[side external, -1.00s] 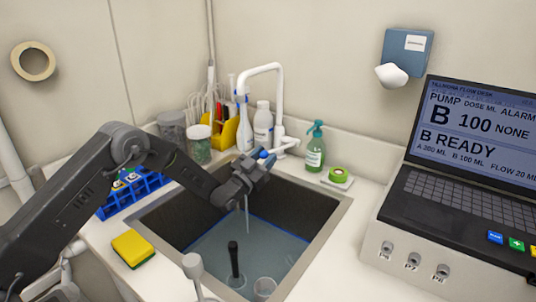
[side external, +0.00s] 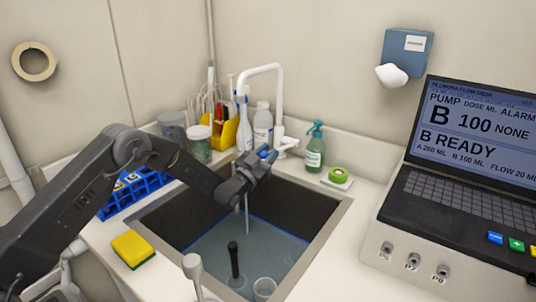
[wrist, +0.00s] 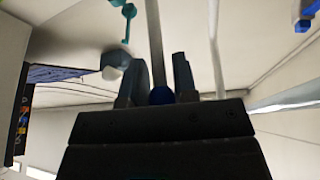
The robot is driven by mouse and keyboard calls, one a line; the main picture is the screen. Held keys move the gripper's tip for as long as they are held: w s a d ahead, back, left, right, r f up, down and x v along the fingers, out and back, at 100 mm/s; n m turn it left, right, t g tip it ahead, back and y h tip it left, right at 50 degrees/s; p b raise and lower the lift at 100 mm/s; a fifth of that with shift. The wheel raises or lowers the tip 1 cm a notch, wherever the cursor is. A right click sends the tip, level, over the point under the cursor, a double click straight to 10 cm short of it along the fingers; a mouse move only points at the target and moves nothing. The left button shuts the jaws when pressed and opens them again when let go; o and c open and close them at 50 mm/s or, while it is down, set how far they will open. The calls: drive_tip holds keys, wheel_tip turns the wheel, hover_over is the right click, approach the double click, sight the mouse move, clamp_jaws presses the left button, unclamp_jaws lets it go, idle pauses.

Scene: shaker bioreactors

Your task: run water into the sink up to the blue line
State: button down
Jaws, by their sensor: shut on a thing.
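The sink (side external: 334,215) is a dark basin with a pale rim. Blue-grey water (side external: 207,248) stands in it, its surface close to the blue line (side external: 290,233) on the wall; I cannot tell any small gap. The white tap (side external: 280,95) arches over the back, and a thin stream (side external: 248,216) falls into the water. My gripper (side external: 263,157) is at the tap's blue-tipped lever (side external: 290,143), above the basin. In the wrist view, my gripper (wrist: 160,88) is shut on the blue knob (wrist: 161,96) between its fingers.
A sponge (side external: 133,249) and blue rack (side external: 135,193) are left. A green soap bottle (side external: 315,150) stands behind; a laptop-like pump desk (side external: 455,190) is right.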

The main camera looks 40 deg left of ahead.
drive_tip(key=r+g, duration=0.1)
drive_tip(key=w+r+g, duration=0.1)
drive_tip(key=r, duration=0.2)
drive_tip(key=shift+w+r+g, duration=0.2)
drive_tip(key=shift+w+g, duration=0.05)
drive_tip(key=shift+g, duration=0.15)
drive_tip(key=shift+w+r+n+g+y, duration=0.3)
drive_tip(key=shift+w+r+g+y, duration=0.15)
drive_tip(key=shift+r+g, duration=0.2)
drive_tip(key=shift+r, duration=0.1)
drive_tip(key=c, duration=1.2)
unclamp_jaws()
drive_tip(key=shift+o, duration=0.3)
drive_tip(key=s+a, duration=0.1)
drive_tip(key=s, duration=1.2)
drive_tip(key=shift+s+a+f, duration=0.2)
drive_tip(key=shift+s+a, duration=0.1)
drive_tip(key=shift+s, duration=0.05)
